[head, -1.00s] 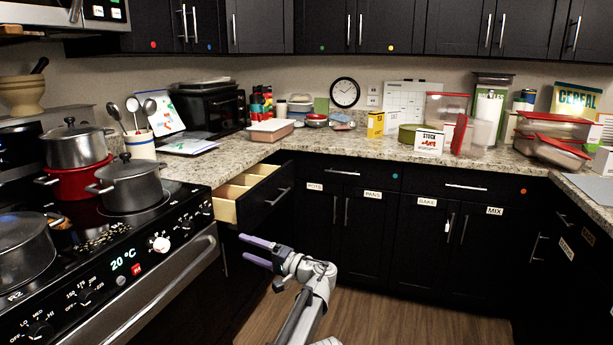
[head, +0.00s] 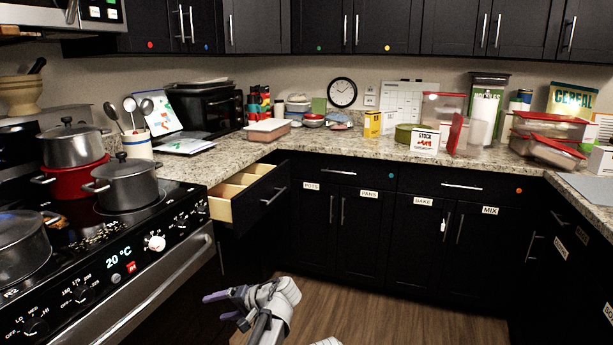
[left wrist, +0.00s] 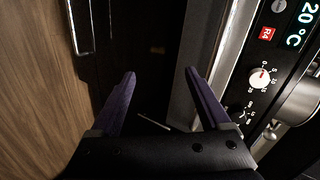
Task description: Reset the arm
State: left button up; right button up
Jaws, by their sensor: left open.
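My left gripper (head: 222,305) is low in the head view, in front of the stove's right side and below the open drawer. Its purple fingers are apart with nothing between them. In the left wrist view the two fingers (left wrist: 163,95) stand apart and empty, with the stove front on the right and the wood floor on the left. My right gripper is in neither view.
A drawer (head: 243,205) stands pulled out beside the stove (head: 150,285). Several pots, including a grey one (head: 130,188), stand on the stove. The counter (head: 350,148) holds many boxes and containers. The floor (head: 400,312) is clear.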

pick_arm(q)
jog(key=s+d+f+n+g+h, duration=0.1)
jog(key=s+d+f+g+h, duration=0.15)
jog(key=s+f+h, duration=0.5)
jog(key=s+d+f+g+h, duration=0.1)
jog(key=s+d+f+h, duration=0.25)
jog(key=s, duration=0.65)
jog(key=s+d+m, duration=0.4)
jog(key=s+d, duration=0.2)
jog(key=d, duration=0.5)
notch_tip(320, 180, up, 28)
jog(key=p, duration=2.8)
jog(key=shift+r+n+y, duration=0.2)
jog(key=shift+n+y, duration=0.1)
jog(key=shift+s+g, duration=0.1)
jog(key=shift+g, duration=0.15)
